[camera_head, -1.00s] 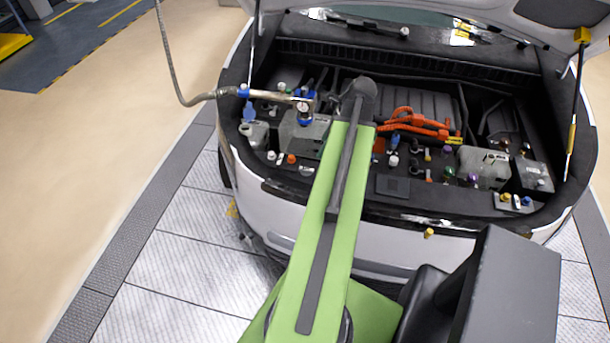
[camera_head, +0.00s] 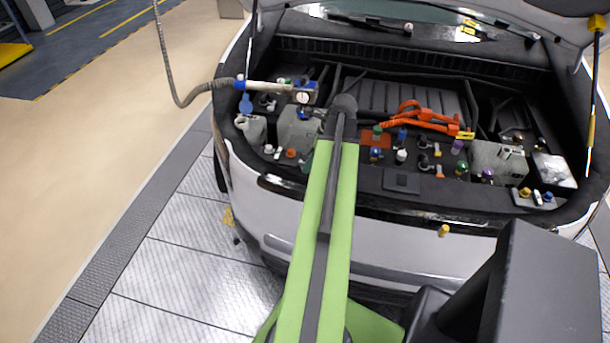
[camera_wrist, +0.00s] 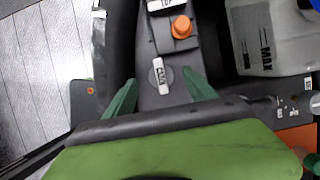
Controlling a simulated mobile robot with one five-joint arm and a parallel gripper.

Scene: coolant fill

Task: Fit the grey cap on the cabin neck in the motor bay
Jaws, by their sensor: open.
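In the wrist view my gripper (camera_wrist: 160,76) is open, its two green fingers spread over the black trim of the motor bay. Between the fingertips lies a small dark grey disc (camera_wrist: 153,75) with a white lettered tag (camera_wrist: 161,76) across it, seemingly starting "CA". I cannot tell whether the disc is the grey cap or the closed top of a neck, nor whether the fingers touch it. In the head view my arm's dark end (camera_head: 343,105) covers part of the bay, and the gripper is largely hidden behind the arm.
An orange cap (camera_wrist: 181,26) sits just beyond the disc. A translucent tank (camera_wrist: 268,38) marked MAX stands at the right. In the head view a hose nozzle with a gauge (camera_head: 303,97) hangs over the bay's left side. Orange cables (camera_head: 425,120) lie right of my arm.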

